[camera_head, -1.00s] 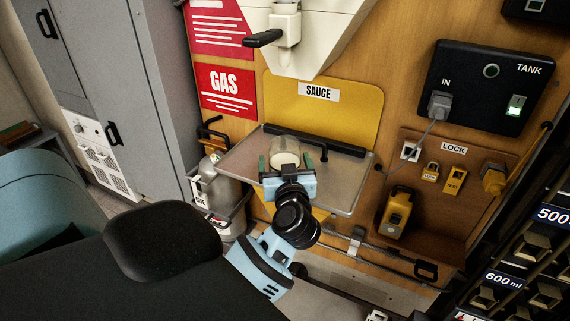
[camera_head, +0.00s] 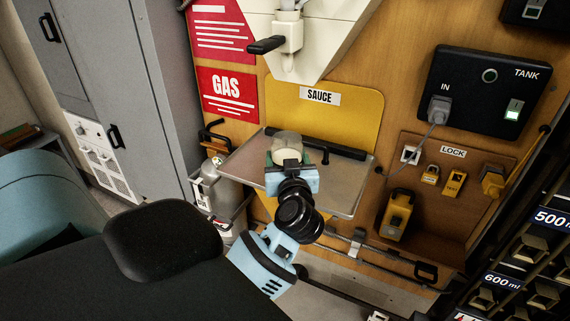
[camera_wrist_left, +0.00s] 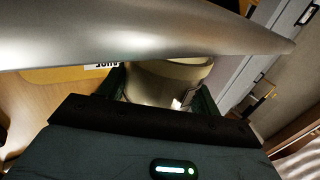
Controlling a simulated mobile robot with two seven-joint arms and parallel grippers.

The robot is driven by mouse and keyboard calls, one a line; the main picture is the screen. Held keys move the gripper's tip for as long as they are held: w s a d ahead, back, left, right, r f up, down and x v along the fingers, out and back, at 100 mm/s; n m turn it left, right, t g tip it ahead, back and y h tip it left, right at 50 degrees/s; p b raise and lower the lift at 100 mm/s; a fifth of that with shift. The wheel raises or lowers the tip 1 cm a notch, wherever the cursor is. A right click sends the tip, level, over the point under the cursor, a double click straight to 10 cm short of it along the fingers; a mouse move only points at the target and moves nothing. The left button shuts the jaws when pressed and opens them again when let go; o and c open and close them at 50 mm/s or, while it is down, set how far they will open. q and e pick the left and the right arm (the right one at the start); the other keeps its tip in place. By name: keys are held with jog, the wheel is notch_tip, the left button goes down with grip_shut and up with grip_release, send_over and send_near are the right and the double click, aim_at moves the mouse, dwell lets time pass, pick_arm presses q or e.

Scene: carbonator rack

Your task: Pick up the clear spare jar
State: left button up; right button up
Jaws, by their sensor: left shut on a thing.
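The pale, see-through jar (camera_head: 290,142) is over the metal tray under the SAUCE sign. My left gripper (camera_head: 291,153) is shut on the jar, with its dark green fingers on either side. I cannot tell whether the jar touches the tray. In the left wrist view the jar (camera_wrist_left: 165,80) sits between the fingers, its rim up and a small pale label on its side. The palm of the gripper hides its lower part. My right gripper is not in view.
The metal tray (camera_head: 345,190) has a black bar along its back. A cream dispenser (camera_head: 312,40) hangs above. A grey gas cylinder (camera_head: 225,188) stands to the left. A grey metal band (camera_wrist_left: 130,35) crosses the wrist view.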

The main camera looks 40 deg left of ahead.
pick_arm(q)
notch_tip(320, 180, up, 2)
jog(key=shift+s+r, duration=0.1)
jog(key=s+d+p, duration=0.1)
jog(key=s, duration=1.4)
jog(key=shift+s+d+r, duration=0.25)
jog(key=shift+s+r, duration=0.05)
jog(key=shift+s, duration=0.05)
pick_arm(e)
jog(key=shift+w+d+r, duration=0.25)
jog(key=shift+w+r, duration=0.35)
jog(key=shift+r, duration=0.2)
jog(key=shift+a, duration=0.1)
pick_arm(q)
jog(key=w+d+f+m+t+h, duration=0.2)
jog(key=d+f+m+t+h, duration=0.1)
jog(key=d+h, duration=0.4)
jog(key=w+d+f+m+t+h, duration=0.3)
jog(key=d+m+h, duration=0.4)
jog(key=d, duration=0.4)
jog(key=shift+d+f+t, duration=0.3)
jog(key=shift+d+f, duration=0.05)
jog(key=shift+f, duration=0.5)
